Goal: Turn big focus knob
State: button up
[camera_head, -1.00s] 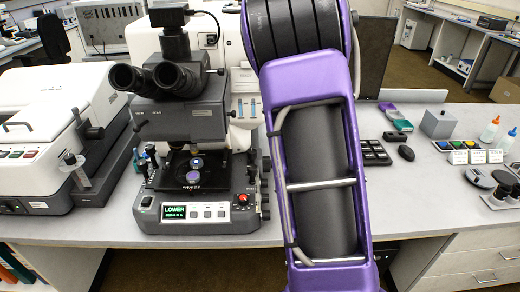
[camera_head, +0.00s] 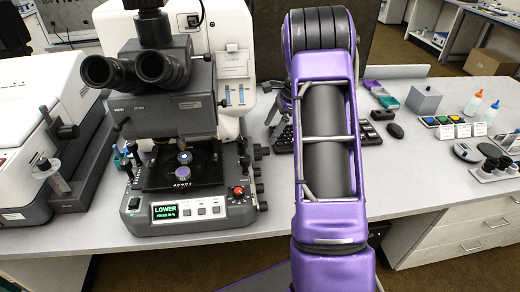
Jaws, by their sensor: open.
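The infrared microscope (camera_head: 165,100) stands on the bench at left of centre, with black eyepieces and a dark stage. Several dark knobs (camera_head: 260,170) stick out from the right side of its base. The big focus knob appears to be among them, but I cannot tell which one it is. My purple arm rises to the right of the microscope, apart from the side knobs in the picture.
A white instrument (camera_head: 40,130) stands close on the microscope's left. A keyboard (camera_head: 284,140) lies partly behind my arm, with a dark mouse (camera_head: 395,130) to the right.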

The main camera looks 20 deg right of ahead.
aim_at(260, 149)
jog(key=x, duration=0.9)
jog(key=shift+a+f, duration=0.15)
jog(key=shift+f, duration=0.15)
jog(key=shift+c, duration=0.3)
jog(key=c, duration=1.2)
jog(key=t+b, duration=0.1)
jog(key=b, duration=0.2)
jog(key=shift+f, duration=0.25)
jog(key=shift+c, duration=0.3)
jog(key=shift+s+r+t+h+b, duration=0.1)
jog(key=shift+r+t+h+b, duration=0.2)
jog(key=shift+t+b, duration=0.25)
jog(key=o, duration=1.3)
